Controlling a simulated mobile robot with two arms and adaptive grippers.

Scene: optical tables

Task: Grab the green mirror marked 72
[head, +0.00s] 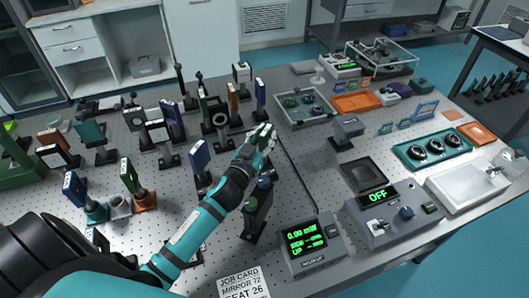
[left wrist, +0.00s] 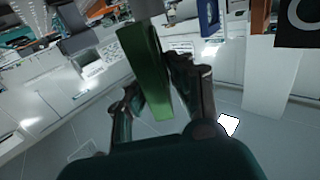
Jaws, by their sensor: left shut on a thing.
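My left gripper (head: 264,138) reaches over the middle of the perforated optical table (head: 295,185). In the left wrist view its fingers (left wrist: 158,92) are shut on a green mirror (left wrist: 144,65), a tall slab-like piece between them. No number can be read on it. In the head view the hand mostly hides this piece. A job card (head: 244,285) at the front edge reads mirror 72, seat 26. My right gripper is not in view.
Several post-mounted optics stand to the left, including a blue one (head: 199,155) close beside my arm. A power meter (head: 313,243) and a box reading OFF (head: 392,213) stand front right. An orange tray (head: 357,102) lies further back.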

